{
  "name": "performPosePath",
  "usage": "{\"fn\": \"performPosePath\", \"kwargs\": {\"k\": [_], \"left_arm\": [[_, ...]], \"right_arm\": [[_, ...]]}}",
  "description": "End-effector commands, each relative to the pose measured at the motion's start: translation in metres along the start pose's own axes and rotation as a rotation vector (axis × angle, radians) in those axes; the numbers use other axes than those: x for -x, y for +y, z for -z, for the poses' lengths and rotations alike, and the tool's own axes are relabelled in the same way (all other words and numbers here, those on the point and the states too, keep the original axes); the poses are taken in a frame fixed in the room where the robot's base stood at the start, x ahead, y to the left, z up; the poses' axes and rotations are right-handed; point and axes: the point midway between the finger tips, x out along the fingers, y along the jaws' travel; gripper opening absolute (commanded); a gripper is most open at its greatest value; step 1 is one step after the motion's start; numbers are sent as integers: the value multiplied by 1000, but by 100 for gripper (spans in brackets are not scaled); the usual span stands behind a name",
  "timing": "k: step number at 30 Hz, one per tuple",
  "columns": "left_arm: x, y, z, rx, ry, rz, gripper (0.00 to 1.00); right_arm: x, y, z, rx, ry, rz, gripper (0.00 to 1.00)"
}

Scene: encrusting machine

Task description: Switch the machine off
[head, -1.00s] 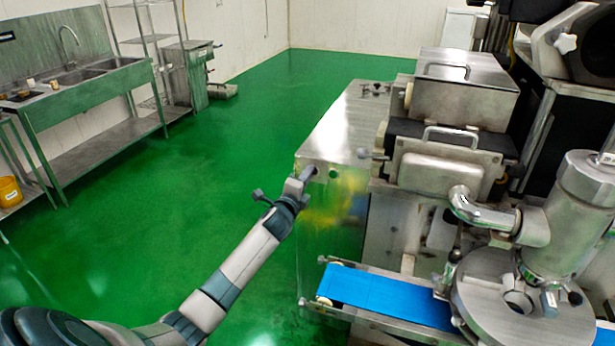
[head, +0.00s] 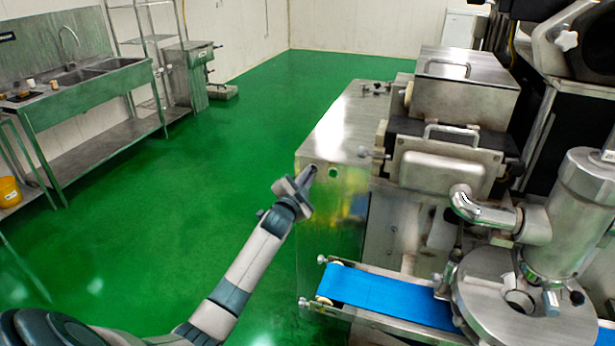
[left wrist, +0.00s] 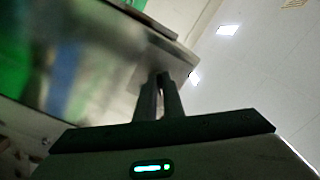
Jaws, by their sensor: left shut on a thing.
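The machine is a steel body with a front panel (head: 345,205) at its left end. A round green button (head: 333,173) sits near the panel's top left corner. My left gripper (head: 310,172) is at that corner, just left of the green button, with its fingertips at the panel. Its fingers are nearly together, shut on a small control, likely the switch, which they hide. In the left wrist view the two fingers (left wrist: 159,97) reach close to a blurred metal surface (left wrist: 95,65). My right gripper does not show.
A blue conveyor belt (head: 385,297) juts out below and right of my left gripper. A steel round turntable (head: 500,300) stands at the right. A steel sink bench (head: 95,95) is at the far left. The green floor (head: 215,150) between is clear.

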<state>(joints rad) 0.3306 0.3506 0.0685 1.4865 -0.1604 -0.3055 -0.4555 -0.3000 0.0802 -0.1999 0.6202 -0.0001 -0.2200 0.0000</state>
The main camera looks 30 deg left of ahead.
Motion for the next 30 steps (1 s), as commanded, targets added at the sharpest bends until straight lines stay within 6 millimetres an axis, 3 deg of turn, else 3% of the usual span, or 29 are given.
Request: {"fn": "performPosePath", "kwargs": {"k": [18,19,21,30], "left_arm": [[0,2,-1,61,-2,-3,0],[0,2,-1,61,-2,-3,13],[0,2,-1,60,-2,-3,27],[0,1,0,59,-1,-1,27]], "right_arm": [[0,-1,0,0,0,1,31],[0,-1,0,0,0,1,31],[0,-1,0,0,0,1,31],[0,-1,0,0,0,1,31]]}}
